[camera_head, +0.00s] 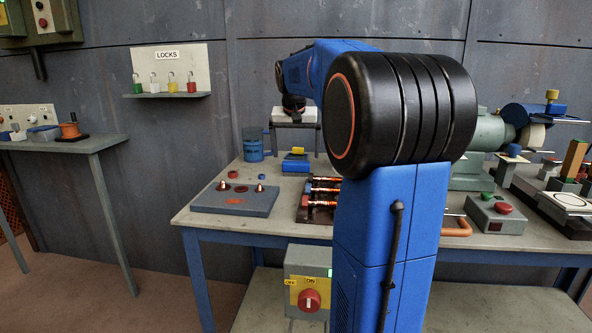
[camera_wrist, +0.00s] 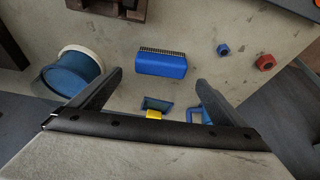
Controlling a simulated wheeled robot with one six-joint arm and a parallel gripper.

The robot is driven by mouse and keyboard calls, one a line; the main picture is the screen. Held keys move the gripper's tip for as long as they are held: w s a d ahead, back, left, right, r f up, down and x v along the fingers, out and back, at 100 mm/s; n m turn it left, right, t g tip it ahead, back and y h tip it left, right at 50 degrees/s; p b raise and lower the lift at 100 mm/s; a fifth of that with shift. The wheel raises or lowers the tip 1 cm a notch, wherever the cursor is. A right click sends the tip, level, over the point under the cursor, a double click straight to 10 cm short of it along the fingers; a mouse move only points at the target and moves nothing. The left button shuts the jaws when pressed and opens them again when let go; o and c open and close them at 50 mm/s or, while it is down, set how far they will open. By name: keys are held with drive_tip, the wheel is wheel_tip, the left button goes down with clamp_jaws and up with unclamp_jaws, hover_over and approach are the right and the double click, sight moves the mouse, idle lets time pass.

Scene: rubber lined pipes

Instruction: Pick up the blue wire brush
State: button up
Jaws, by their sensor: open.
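The blue wire brush (camera_wrist: 162,65) lies on the grey bench top, its dark bristles along the upper edge in the wrist view. In the head view a blue block that looks like the brush (camera_head: 295,166) shows on the bench, left of my upright arm link. My gripper (camera_wrist: 160,78) is open and empty. Its two fingers come in from below in the wrist view, with the brush beyond and between their tips, not between the finger pads. In the head view my gripper (camera_head: 296,152) points down over the bench behind the brush.
A blue nut (camera_wrist: 223,49) and a red nut (camera_wrist: 265,62) lie right of the brush in the wrist view. A blue round container (camera_wrist: 72,75) stands left. A small blue-and-yellow item (camera_wrist: 154,113) lies between my fingers. A grey board (camera_head: 235,200) sits at the bench's left end.

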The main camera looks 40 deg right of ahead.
sight(296, 162)
drive_tip(key=shift+x, duration=2.85)
drive_tip(key=shift+s+a+f, duration=0.1)
drive_tip(key=shift+s+a, duration=0.1)
drive_tip(key=c, duration=1.2)
